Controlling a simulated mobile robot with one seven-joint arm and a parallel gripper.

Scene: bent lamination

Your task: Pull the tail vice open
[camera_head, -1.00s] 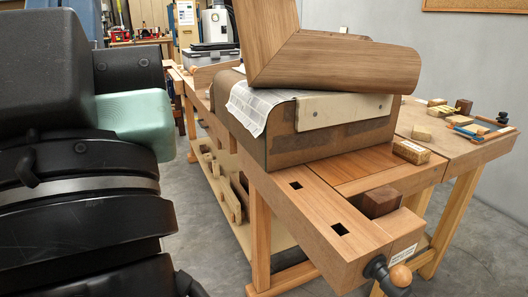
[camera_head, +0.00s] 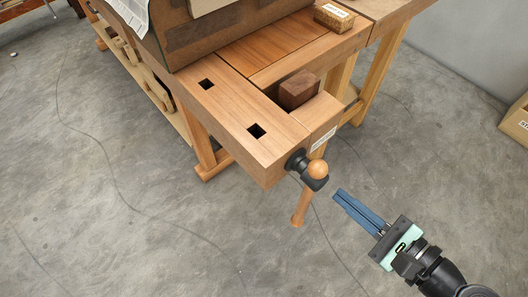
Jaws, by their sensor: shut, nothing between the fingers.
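The tail vice (camera_head: 318,118) is at the near right corner of the wooden workbench (camera_head: 225,112). Its black screw hub (camera_head: 297,160) sticks out of the bench end. A wooden handle (camera_head: 301,205) hangs steeply from the hub, with a round knob (camera_head: 318,169) at its top. A dark brown wooden block (camera_head: 299,89) sits in the recess by the vice. My gripper (camera_head: 339,196) comes from the lower right with long blue fingers. It is shut and empty, pointing up-left toward the handle, and appears apart from it in the picture.
A small labelled cork-like block (camera_head: 335,17) lies on the bench top. A large brown curved form (camera_head: 190,35) stands on the bench behind. A cardboard box (camera_head: 516,122) is at the right edge. The grey floor (camera_head: 130,230) around the bench end is open.

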